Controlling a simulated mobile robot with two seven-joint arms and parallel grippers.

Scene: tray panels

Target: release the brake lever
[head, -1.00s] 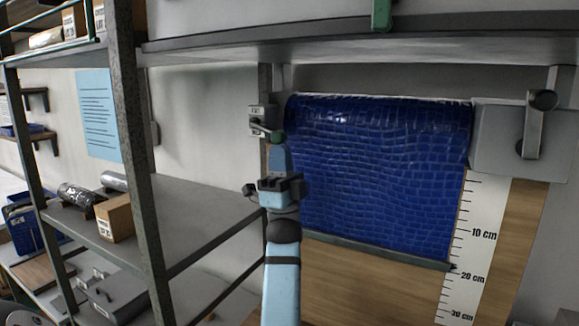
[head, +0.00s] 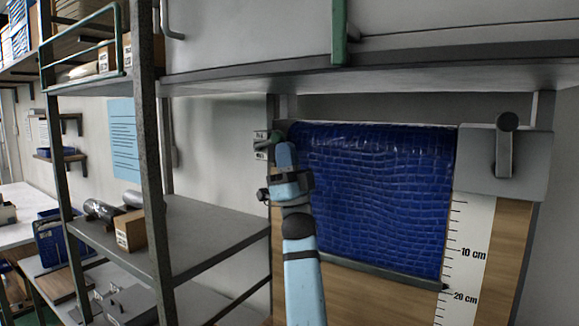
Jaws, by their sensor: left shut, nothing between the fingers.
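A small grey lever bracket (head: 261,143) with labels sits at the upper left edge of the blue roll-down sheet (head: 375,195). I take its small lever, with a dark green knob (head: 275,141), to be the brake lever. My left gripper (head: 284,150) is shut and empty, with its tip right at the knob. I cannot tell whether they touch. The gripper hides part of the lever, so its exact angle is unclear. The sheet's bottom bar (head: 390,273) hangs a little above the 20 cm mark of the ruler (head: 468,250). My right gripper is not in view.
A crank handle (head: 504,145) on a grey plate (head: 470,180) is at the sheet's upper right. A shelf (head: 390,80) overhangs above. A metal rack with a grey shelf (head: 205,232) and dark posts stands close on the left, holding a cardboard box (head: 131,230).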

